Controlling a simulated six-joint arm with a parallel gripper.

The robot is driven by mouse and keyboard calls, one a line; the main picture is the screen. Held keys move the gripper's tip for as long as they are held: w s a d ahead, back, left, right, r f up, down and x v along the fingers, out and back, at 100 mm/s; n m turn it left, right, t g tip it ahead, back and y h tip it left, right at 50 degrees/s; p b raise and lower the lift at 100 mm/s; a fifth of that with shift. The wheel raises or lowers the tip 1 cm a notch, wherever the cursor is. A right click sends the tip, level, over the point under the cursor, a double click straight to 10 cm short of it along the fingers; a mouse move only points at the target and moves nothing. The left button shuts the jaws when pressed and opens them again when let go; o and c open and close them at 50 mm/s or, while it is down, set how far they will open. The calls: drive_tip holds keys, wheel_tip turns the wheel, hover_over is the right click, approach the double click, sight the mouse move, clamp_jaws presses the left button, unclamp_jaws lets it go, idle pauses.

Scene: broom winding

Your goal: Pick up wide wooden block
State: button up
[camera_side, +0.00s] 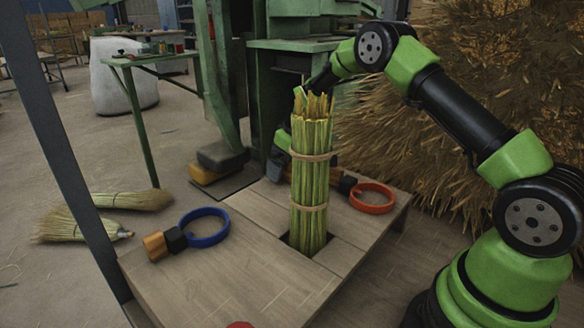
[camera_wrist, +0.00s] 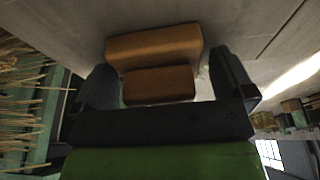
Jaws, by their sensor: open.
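In the wrist view a wide orange-brown wooden block (camera_wrist: 153,45) lies on the pale surface just beyond my fingertips. A narrower brown wooden piece (camera_wrist: 160,84) sits in front of it, between my open fingers; I cannot tell whether the two are joined. My gripper (camera_wrist: 167,75) is open, with a small gap on each side of the narrower piece. In the side view my gripper (camera_side: 278,170) is low at the table's far edge, partly hidden behind the upright straw bundle (camera_side: 309,175). The bundle largely hides the block there.
The bundle stands in a square hole in the wooden table (camera_side: 235,285). A blue ring clamp (camera_side: 205,228) lies left of it, a red ring clamp (camera_side: 372,197) right. A green machine (camera_side: 225,75) stands behind; a straw heap (camera_side: 480,90) is behind my arm.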

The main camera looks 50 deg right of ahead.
drive_tip(key=c, duration=0.9)
drive_tip(key=shift+c, duration=0.2)
drive_tip(key=shift+r, duration=0.15)
